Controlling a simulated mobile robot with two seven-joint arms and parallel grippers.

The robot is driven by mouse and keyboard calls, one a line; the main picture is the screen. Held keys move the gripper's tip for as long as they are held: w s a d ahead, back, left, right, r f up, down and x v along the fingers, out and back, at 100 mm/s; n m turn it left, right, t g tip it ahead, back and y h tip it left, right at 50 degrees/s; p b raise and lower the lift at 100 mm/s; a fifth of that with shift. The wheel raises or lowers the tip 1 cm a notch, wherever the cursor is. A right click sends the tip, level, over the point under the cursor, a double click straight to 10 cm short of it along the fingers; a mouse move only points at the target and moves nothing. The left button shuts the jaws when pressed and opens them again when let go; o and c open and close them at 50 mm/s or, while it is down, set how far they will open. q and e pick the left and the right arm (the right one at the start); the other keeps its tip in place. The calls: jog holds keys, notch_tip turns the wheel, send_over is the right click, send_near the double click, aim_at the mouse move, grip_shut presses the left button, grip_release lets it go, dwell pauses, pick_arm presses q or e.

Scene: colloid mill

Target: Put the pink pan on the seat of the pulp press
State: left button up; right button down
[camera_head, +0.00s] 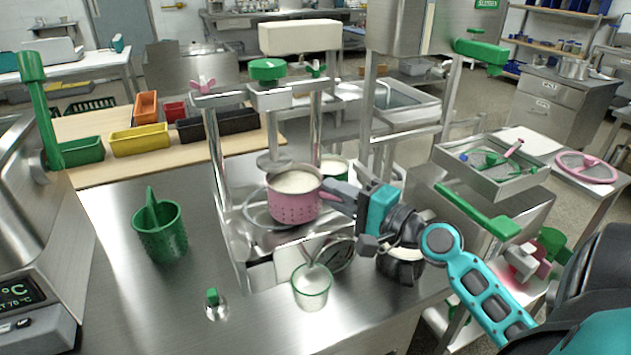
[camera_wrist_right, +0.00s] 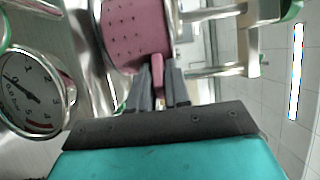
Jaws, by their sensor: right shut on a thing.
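The pink pan (camera_head: 292,207) has small holes in its side and whitish content at its top. It is upright inside the press frame, over the round metal seat (camera_head: 256,212) of the pulp press (camera_head: 222,150). I cannot tell whether it touches the seat. My right gripper (camera_head: 340,197) is shut on the pan's handle at its right side. In the right wrist view the pan (camera_wrist_right: 137,32) is ahead of the fingers (camera_wrist_right: 158,88), with its pink handle between them. The press plate (camera_head: 276,162) hangs just above the pan. My left gripper is not in view.
A green basket (camera_head: 160,232) stands left of the press. A glass beaker (camera_head: 311,287) and a round gauge (camera_head: 336,255) are at the press's front. A small green-capped bottle (camera_head: 214,304) is nearby. Coloured bins (camera_head: 139,139) are behind.

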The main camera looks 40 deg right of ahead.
aim_at(316, 192)
jog(key=shift+w+a, duration=0.1)
jog(key=shift+w, duration=0.6)
jog(key=shift+w+a+r, duration=0.1)
jog(key=shift+w, duration=0.25)
jog(key=shift+p+x, duration=0.5)
jog(key=shift+x, duration=0.75)
jog(key=shift+w+f+b, duration=0.15)
jog(key=shift+f+b, duration=0.3)
jog(key=shift+f, duration=0.4)
jog(key=shift+f, duration=0.1)
jog(key=c, duration=1.5)
grip_release()
jog(key=shift+f, duration=0.1)
jog(key=o, duration=0.4)
